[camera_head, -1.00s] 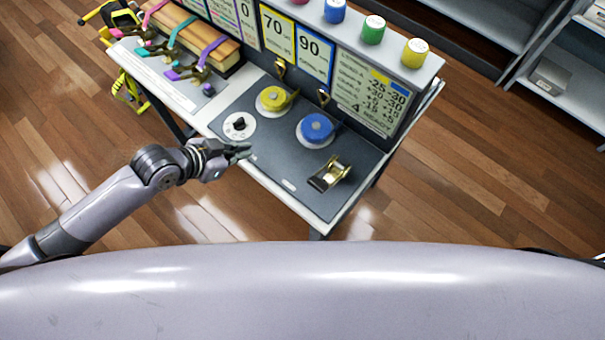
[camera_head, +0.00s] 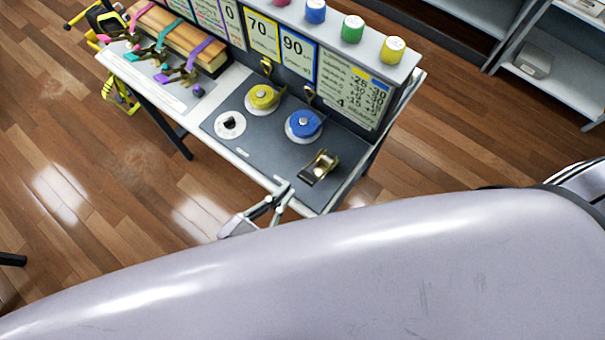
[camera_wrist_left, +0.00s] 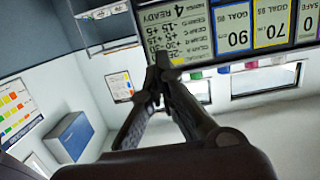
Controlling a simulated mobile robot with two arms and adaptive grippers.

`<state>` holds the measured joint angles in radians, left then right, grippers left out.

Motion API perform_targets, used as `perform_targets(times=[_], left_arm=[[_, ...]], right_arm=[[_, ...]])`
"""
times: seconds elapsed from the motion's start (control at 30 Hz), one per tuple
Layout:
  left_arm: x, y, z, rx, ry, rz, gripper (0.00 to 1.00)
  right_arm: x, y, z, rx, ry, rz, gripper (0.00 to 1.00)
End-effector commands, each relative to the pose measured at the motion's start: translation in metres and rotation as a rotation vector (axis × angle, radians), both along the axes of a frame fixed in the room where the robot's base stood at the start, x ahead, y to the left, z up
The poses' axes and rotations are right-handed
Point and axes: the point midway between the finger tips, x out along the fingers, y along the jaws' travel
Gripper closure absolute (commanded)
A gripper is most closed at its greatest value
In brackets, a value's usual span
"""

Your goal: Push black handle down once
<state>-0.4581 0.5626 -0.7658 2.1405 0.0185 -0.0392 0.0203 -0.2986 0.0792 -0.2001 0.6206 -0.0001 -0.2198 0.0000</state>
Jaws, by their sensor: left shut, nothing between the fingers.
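A brass ratchet buckle with a dark handle part (camera_head: 320,167) sits at the front right corner of the dark panel (camera_head: 255,152). A small black knob (camera_head: 230,122) stands on a white disc at the panel's left; I cannot tell for certain which of these is the black handle. My left gripper (camera_head: 284,191) is shut and empty at the table's front edge, left of and nearer than the buckle, apart from it. In the left wrist view its fingertips (camera_wrist_left: 160,62) meet in front of the sign board. My right gripper is not in view.
A yellow reel (camera_head: 263,97) and a blue reel (camera_head: 304,125) stand on the panel behind the buckle. The upright sign board (camera_head: 350,92) closes off the back, with coloured spools on top. Straps round a wooden block (camera_head: 180,45) lie at the left.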

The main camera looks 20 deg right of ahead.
Motion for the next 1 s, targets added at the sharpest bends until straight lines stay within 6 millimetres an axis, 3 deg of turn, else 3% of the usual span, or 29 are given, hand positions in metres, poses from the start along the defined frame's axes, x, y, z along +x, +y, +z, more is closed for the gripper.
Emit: perform_targets(times=[0.17, 0.57, 0.7, 1.0], left_arm=[[0.01, -0.012, -0.005, -0.003, -0.003, 0.001, 1.0], [0.061, -0.078, -0.021, -0.005, -0.004, 0.001, 1.0], [0.055, -0.07, -0.041, 0.003, 0.002, 0.0, 1.0], [0.049, -0.062, -0.053, 0.001, 0.001, 0.0, 1.0]], right_arm=[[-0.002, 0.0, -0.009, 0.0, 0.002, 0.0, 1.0], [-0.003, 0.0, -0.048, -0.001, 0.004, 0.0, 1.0], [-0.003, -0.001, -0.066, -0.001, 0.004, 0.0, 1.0], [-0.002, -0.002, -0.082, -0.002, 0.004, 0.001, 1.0]])
